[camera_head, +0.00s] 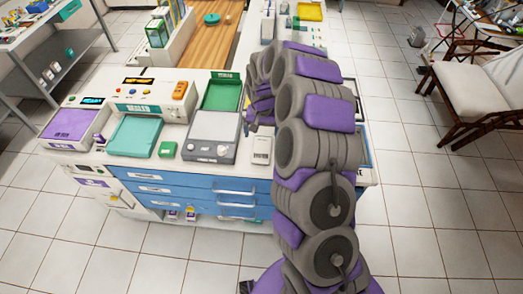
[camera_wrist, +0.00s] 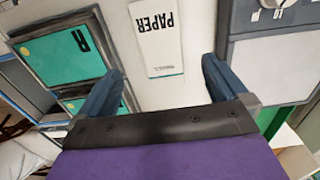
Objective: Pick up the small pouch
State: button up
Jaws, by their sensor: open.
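A small flat white packet marked PAPER (camera_wrist: 157,38), which looks like the pouch, lies on the white counter top in the wrist view. In the head view the white packet (camera_head: 261,150) lies just left of my arm, at the right of a grey device. My gripper (camera_wrist: 163,75) is open and empty above the counter. In the wrist view its two blue-grey fingers stand wide apart, with the packet ahead of the gap between them. In the head view my arm hides part of my gripper (camera_head: 258,105).
A grey device with a knob (camera_head: 210,138) sits close left of the packet, with a green tray (camera_head: 222,92) behind it. In the wrist view a grey frame with green panels (camera_wrist: 68,52) stands on the packet's other side. A small green box (camera_head: 167,149) sits farther left.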

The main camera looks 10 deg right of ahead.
aim_at(261, 149)
notch_tip(261, 149, down, 4)
jog(key=shift+r, duration=0.2)
notch_tip(261, 149, down, 5)
jog(key=shift+s+a+b, duration=0.1)
jog(key=shift+s+b, duration=0.05)
jog(key=shift+b, duration=0.7)
jog(key=c, duration=1.1)
jog(key=shift+r, duration=0.1)
